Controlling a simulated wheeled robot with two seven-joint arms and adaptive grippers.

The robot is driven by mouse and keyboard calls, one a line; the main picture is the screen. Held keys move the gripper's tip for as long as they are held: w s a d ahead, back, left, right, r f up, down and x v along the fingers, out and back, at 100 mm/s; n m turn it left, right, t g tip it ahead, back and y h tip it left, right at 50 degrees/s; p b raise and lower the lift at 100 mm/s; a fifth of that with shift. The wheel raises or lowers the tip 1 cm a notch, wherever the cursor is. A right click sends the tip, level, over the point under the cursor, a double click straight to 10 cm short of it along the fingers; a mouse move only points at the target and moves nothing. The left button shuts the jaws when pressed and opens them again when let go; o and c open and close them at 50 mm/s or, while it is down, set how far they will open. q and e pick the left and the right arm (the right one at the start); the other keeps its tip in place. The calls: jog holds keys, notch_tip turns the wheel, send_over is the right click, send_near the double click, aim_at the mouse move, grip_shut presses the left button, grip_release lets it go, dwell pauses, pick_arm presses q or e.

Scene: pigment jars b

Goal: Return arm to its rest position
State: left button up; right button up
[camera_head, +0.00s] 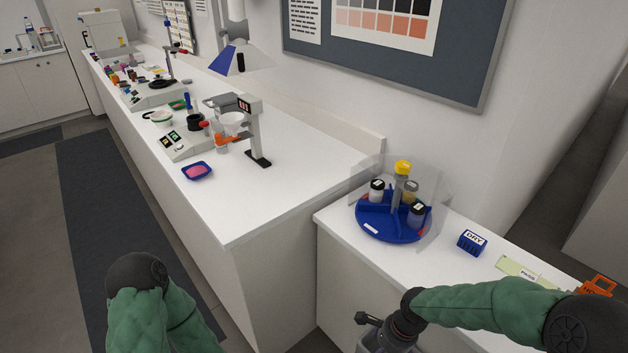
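My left arm (148,310) shows at the bottom left as a green-sleeved link with a dark joint. Its gripper is not in view. My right arm (490,302) comes in from the right, in front of the short counter. Its black wrist leads to the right gripper (388,340), which is cut off by the bottom edge. The fingertips are out of frame, so I cannot see whether it is open or holds anything. The wrist is in front of and below the counter's front edge in the picture, with the blue jar carousel (385,225) beyond it.
The carousel holds jars behind clear panels. A blue DRY block (471,242), a PASS card (525,270) and an orange holder (597,286) lie to its right. The long counter (245,205) bears a blue dish (197,171) and a stand (255,135). Open floor lies left.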

jog(key=s+a+f+n+y+p, duration=0.1)
jog(key=s+a+f+n, duration=0.2)
jog(key=s+f+n, duration=0.2)
jog(key=s+a+f+n+p, duration=0.2)
jog(key=s+a+f+n, duration=0.2)
jog(key=f+n, duration=0.4)
jog(key=shift+s+a+f+n+y, duration=0.2)
jog(key=shift+s+a+n+y, duration=0.15)
jog(key=shift+s+n, duration=0.3)
dwell(0.5)
